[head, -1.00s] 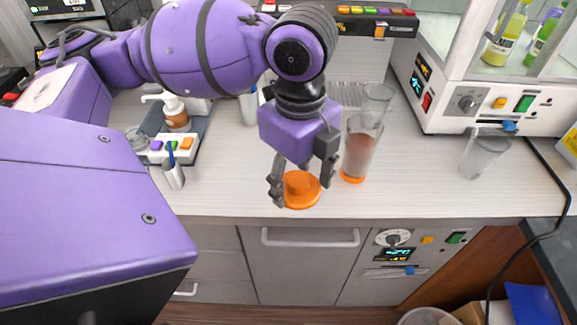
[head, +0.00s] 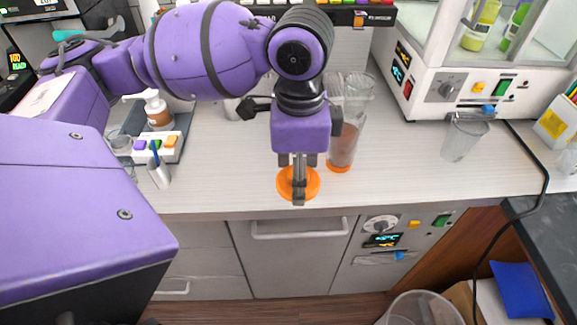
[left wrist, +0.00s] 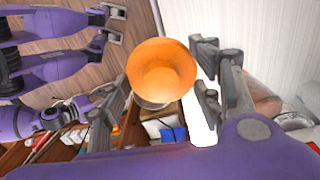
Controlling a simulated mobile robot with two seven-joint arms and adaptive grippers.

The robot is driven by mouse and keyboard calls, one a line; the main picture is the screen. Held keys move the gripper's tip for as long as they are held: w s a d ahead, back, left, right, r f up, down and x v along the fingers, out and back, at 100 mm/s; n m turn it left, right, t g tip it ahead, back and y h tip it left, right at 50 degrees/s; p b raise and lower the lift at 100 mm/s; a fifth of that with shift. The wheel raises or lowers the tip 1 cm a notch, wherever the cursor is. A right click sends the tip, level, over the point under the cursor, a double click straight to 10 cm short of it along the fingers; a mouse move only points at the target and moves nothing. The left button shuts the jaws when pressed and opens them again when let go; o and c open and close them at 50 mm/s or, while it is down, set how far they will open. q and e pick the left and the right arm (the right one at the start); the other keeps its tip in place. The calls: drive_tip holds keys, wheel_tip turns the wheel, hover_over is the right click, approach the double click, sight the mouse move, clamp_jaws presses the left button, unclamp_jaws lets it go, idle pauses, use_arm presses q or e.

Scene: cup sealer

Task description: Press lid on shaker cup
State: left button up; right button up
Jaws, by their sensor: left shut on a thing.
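The orange lid (head: 311,182) is under my left gripper (head: 298,190), near the counter's front edge. My left gripper points down and is shut on the lid. In the left wrist view the lid (left wrist: 163,70) shows between the two fingers. I cannot tell whether the lid touches the counter.
A clear cup (head: 357,88) stands behind the shaker cup. Another clear cup (head: 462,138) stands at right before the white machine (head: 440,85). A pen holder (head: 160,174) and button box (head: 150,149) are at left. The front counter between them is clear.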

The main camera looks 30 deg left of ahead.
use_arm(q)
drive_tip(key=w+f+n, duration=0.1)
drive_tip(key=n, duration=0.1)
drive_tip(key=w+n, duration=0.1)
drive_tip(key=n, duration=0.2)
drive_tip(key=w+f+n, duration=0.1)
drive_tip(key=n, duration=0.2)
drive_tip(key=shift+w+f, duration=0.15)
drive_tip(key=shift+f, duration=0.2)
drive_tip(key=n, duration=0.2)
drive_tip(key=w+f+n, duration=0.1)
drive_tip(key=n, duration=0.1)
drive_tip(key=shift+w+f, duration=0.15)
drive_tip(key=shift+f, duration=0.05)
